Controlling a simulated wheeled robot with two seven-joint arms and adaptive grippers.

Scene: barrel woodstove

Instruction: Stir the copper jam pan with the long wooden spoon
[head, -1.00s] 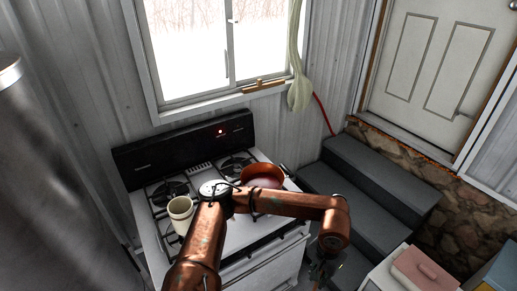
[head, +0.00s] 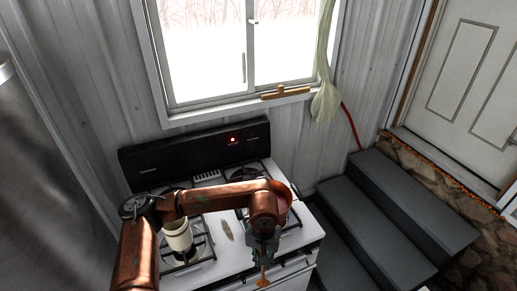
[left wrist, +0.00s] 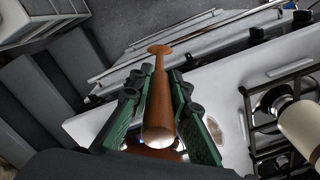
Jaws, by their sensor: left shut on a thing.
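My left gripper (head: 264,246) is shut on the long wooden spoon (head: 263,276), near the front edge of the stove. In the left wrist view the spoon (left wrist: 159,100) lies between the green-padded fingers (left wrist: 160,112), its rounded end near the camera and its flat, wider end pointing away past the stove's front edge. The copper jam pan (head: 285,207) stands at the right of the stovetop, mostly hidden behind my copper-coloured arm. Only a little copper shows under the gripper in the left wrist view. The inside of the pan is not visible. My right gripper is not in view.
A cream crock (head: 178,238) stands on the left burners of the white stove (head: 232,258). A light oval piece (head: 225,230) lies mid-stovetop. Grey steps (head: 400,220) rise right of the stove. A pale green hanging cloth (head: 325,100) is by the window.

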